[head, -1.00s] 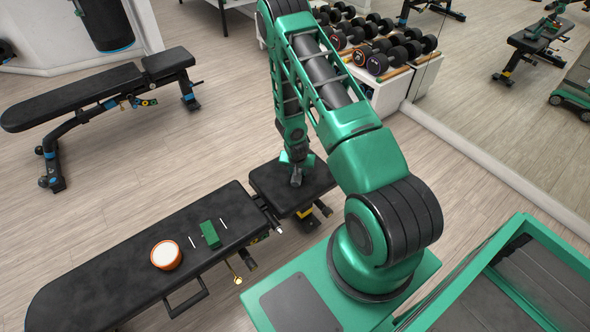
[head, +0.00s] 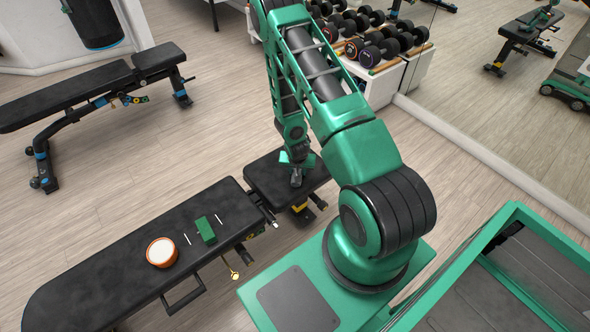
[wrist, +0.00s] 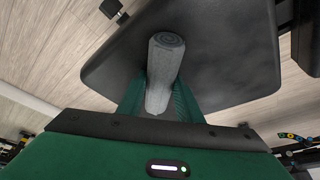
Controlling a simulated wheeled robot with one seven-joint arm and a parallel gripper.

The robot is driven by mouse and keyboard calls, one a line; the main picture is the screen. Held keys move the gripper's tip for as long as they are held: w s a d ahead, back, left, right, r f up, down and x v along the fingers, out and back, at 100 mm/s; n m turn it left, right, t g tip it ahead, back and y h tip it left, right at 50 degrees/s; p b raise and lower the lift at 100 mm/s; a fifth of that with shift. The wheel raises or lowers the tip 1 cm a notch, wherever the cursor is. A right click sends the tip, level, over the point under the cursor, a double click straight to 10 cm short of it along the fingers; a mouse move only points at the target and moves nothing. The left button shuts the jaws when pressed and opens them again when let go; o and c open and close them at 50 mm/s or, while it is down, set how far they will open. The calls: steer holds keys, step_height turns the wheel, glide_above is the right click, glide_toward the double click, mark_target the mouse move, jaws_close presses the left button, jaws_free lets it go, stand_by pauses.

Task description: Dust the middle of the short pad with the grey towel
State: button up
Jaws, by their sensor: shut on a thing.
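The short pad (head: 268,180) is the small black seat section of the near bench. It also fills the upper part of the wrist view (wrist: 225,70). The grey towel (wrist: 165,62) is a rolled cylinder between the fingers of my gripper (wrist: 158,100). In the head view the towel (head: 296,177) stands roughly upright under my gripper (head: 296,164), over the middle to right part of the short pad. My gripper is shut on the towel. The towel's lower end looks at or very near the pad surface; I cannot tell if it touches.
The long pad (head: 105,285) holds an orange-rimmed white round tub (head: 162,252), a green block (head: 205,230) and two thin white sticks. Another bench (head: 80,92) stands at the back left. A dumbbell rack (head: 385,85) and a mirror are at the back right.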

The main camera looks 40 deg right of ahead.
mark_target(304, 180)
steer(key=shift+s+r, duration=0.15)
steer(key=shift+s, duration=0.55)
steer(key=shift+s+f, duration=0.2)
steer(key=shift+s, duration=1.4)
steer(key=shift+r, duration=0.1)
steer(key=shift+w, duration=0.1)
steer(key=shift+w+a, duration=0.1)
steer(key=shift+w, duration=2.3)
steer(key=shift+d+r, duration=0.2)
steer(key=shift+r, duration=3.2)
